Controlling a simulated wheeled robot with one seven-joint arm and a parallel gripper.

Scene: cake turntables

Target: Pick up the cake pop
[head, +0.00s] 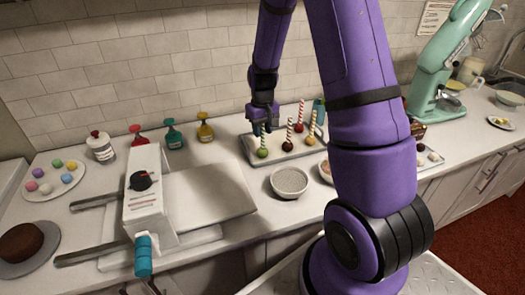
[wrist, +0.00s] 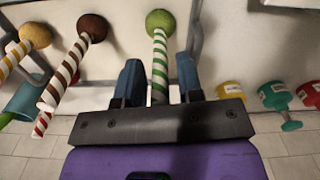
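Several cake pops stand ball-down on a tray (head: 250,151) behind the counter's middle. The green cake pop (head: 262,153) has a green-and-white striped stick and is the leftmost in the head view. My gripper (head: 263,122) points down over its stick. In the wrist view, the green cake pop (wrist: 159,22) has its stick between the two blue fingers of my gripper (wrist: 159,64), with a visible gap on each side. The fingers are open. A brown cake pop (wrist: 93,27) and a golden cake pop (wrist: 36,35) stand to the left there.
A grey bowl (head: 289,182) sits in front of the tray. A white machine (head: 150,190) and coloured bottles, including a yellow one (head: 205,130), stand to the left. A teal cup (wrist: 22,98) is beyond the other pops in the wrist view. A mint mixer (head: 440,65) stands right.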

